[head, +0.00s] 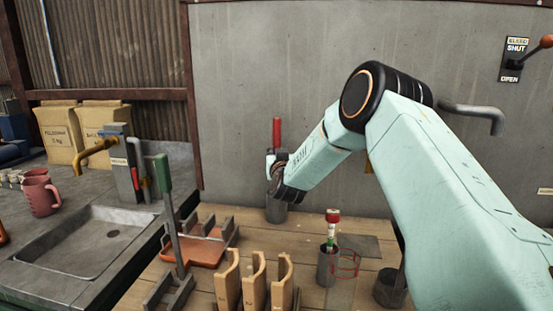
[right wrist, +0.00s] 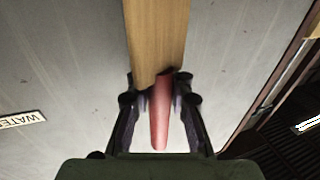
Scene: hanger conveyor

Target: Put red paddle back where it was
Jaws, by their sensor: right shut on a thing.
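The red paddle's handle (head: 277,133) stands upright above my right gripper (head: 275,172), in front of the grey wall. My right gripper is shut on it. In the right wrist view, the red handle (right wrist: 159,118) sits between the two fingers (right wrist: 160,115), and a flat wooden piece (right wrist: 155,40) continues from it to the top edge. A grey metal cup (head: 277,210) is right below the gripper in the head view. The gripper hides the join there, so I cannot tell whether the paddle's lower end is inside it. My left gripper is not in view.
A green-handled paddle (head: 162,174) stands in a metal rack (head: 170,291) at the left. Wooden curved holders (head: 254,280) are in front. Another cup (head: 326,268) holds a red-topped item (head: 332,216). A sink (head: 85,240) lies left; the wall is close behind.

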